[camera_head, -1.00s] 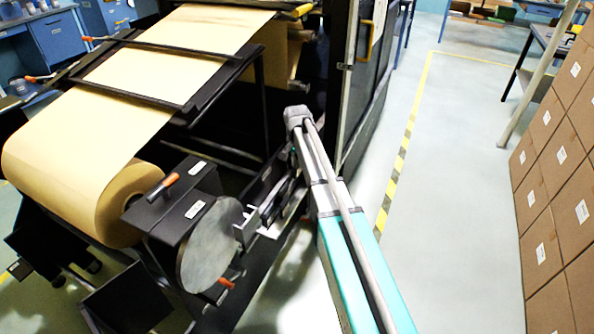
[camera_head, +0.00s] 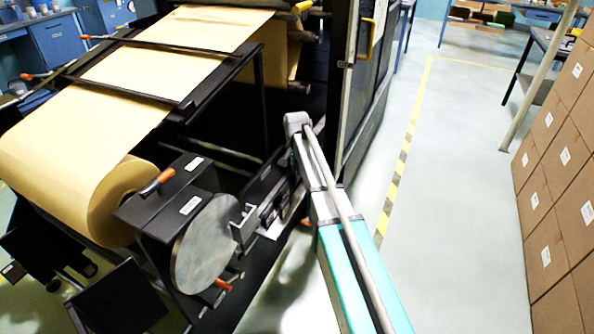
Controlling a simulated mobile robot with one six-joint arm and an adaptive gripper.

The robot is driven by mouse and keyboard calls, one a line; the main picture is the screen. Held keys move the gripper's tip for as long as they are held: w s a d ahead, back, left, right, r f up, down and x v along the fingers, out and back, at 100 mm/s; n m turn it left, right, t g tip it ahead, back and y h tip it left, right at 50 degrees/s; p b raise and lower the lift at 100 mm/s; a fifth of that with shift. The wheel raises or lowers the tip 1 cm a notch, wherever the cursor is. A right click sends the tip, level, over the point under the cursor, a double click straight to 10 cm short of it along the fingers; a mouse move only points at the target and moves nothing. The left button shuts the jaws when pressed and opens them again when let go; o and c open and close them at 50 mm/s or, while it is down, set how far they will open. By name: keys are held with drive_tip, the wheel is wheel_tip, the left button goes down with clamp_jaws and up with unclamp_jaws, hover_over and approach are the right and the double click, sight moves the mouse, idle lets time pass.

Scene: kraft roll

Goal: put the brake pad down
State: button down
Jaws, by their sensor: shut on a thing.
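My gripper (camera_head: 246,224) is at the right edge of a round grey disc (camera_head: 203,250) on the roll stand. It is shut on a small piece that I take to be the brake pad. The pad is too small and too hidden by the fingers to make out clearly. I cannot tell whether it touches the disc or a surface below. My arm reaches in from the lower right.
A large kraft paper roll (camera_head: 122,200) and a black box with an orange handle (camera_head: 157,182) stand left of the disc. A dark machine frame (camera_head: 345,90) rises behind my arm. Stacked cartons (camera_head: 560,190) line the right; the floor between is clear.

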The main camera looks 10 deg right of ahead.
drive_tip(key=shift+f, duration=0.2)
drive_tip(key=c, duration=0.7)
unclamp_jaws()
wheel_tip(320, 180, up, 3)
drive_tip(key=shift+f+p, duration=0.1)
drive_tip(key=shift+p, duration=1.1)
drive_tip(key=r+p, duration=0.2)
drive_tip(key=r, duration=0.1)
drive_tip(key=shift+w+d+p, duration=0.2)
drive_tip(key=shift+w+p, duration=0.1)
drive_tip(key=shift+p, duration=0.1)
wheel_tip(320, 180, up, 8)
drive_tip(key=p, duration=0.8)
drive_tip(key=shift+s, duration=0.1)
